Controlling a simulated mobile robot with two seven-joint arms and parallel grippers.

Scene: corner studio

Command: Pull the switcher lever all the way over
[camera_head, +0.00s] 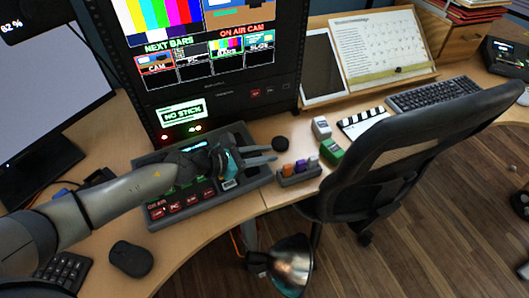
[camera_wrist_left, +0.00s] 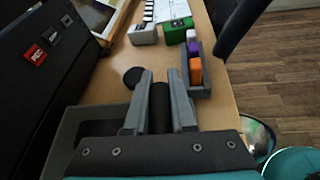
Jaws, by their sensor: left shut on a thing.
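My left gripper (camera_head: 262,155) is over the panel's right part, fingers pointing right. In the left wrist view, the gripper (camera_wrist_left: 160,103) is closed on a dark upright-looking cylinder, the lever handle (camera_wrist_left: 160,108), with one finger on each side. The lever's base and slot are hidden by the gripper. My right gripper is not in view.
A black round knob or puck (camera_head: 280,143) lies just beyond the fingertips. A small grey tray (camera_head: 299,178) with coloured blocks stands right of the switcher. A monitor rack (camera_head: 215,95) rises behind. A mouse (camera_head: 131,258) lies in front; a black chair (camera_head: 400,150) stands right.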

